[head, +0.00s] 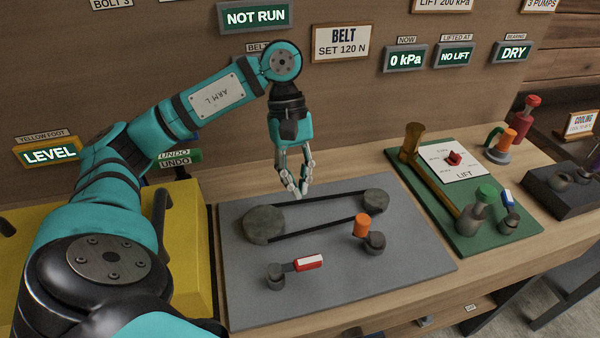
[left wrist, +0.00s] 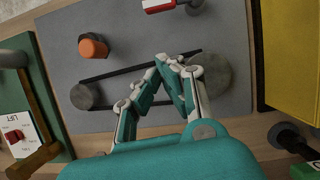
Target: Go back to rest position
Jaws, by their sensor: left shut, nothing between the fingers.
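My left gripper (head: 301,188) hangs fingers down above the back part of the grey belt plate (head: 340,283), near the upper belt run. It is shut and empty. In the left wrist view its fingertips (left wrist: 172,62) meet over the plate, beside the large pulley (left wrist: 209,75). The teal left arm comes in from the left and bends down at the wrist. My right gripper does not show in either view.
The grey plate carries a belt around two pulleys, an orange knob (head: 362,225) and a red-and-white lever (head: 309,262). A yellow block (head: 185,235) stands at left. A green LIFT board (head: 487,236) with knobs lies right. The sign wall is behind.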

